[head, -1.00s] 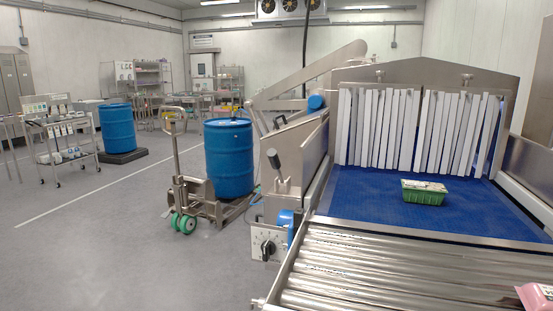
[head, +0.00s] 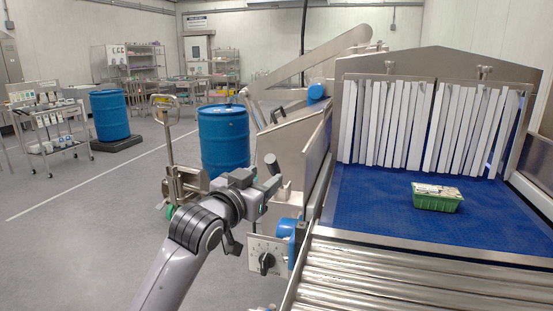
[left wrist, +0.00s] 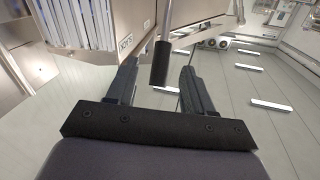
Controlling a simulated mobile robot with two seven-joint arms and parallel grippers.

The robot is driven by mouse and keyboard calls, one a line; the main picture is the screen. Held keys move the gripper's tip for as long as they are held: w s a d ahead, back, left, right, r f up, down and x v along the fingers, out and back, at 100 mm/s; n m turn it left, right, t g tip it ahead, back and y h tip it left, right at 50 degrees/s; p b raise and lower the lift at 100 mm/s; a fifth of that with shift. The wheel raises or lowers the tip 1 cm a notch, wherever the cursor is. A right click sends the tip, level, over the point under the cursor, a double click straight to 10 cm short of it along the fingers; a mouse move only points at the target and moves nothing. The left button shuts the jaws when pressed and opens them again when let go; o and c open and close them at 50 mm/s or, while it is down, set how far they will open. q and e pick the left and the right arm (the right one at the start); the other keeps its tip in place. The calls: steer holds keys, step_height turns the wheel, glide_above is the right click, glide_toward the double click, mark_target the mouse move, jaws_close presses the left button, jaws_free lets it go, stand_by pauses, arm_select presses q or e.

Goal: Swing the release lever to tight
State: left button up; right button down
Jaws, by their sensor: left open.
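The release lever (head: 272,163) has a dark grip on a metal rod. It leans up and to the left from a metal block on the conveyor's left side. My left gripper (head: 267,188) is in front of and just beside the lever in the head view. In the left wrist view the lever's black grip (left wrist: 161,64) shows between the two fingers of the left gripper (left wrist: 158,72), with a gap to each side. The left gripper is open. The lever's base is partly hidden behind the gripper. My right gripper is not in view.
A dial panel (head: 267,257) and a blue motor (head: 288,236) sit just below the lever. A green tray (head: 436,197) rests on the blue belt (head: 370,200) before the strip curtain. A blue drum (head: 223,138) stands behind my arm.

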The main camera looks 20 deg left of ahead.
mark_target(276, 161)
arm_select(q)
steer(key=shift+w+r, duration=0.2)
steer(key=shift+r, duration=0.55)
steer(key=shift+w+d+p, duration=0.15)
steer(key=shift+w+p, duration=0.1)
steer(key=shift+w, duration=0.9)
steer(key=shift+w+d+p, duration=0.2)
steer(key=shift+w, duration=0.9)
steer(key=shift+w+d+p, duration=0.15)
steer(key=shift+w+p, duration=0.1)
steer(key=shift+w, duration=0.9)
jaws_close()
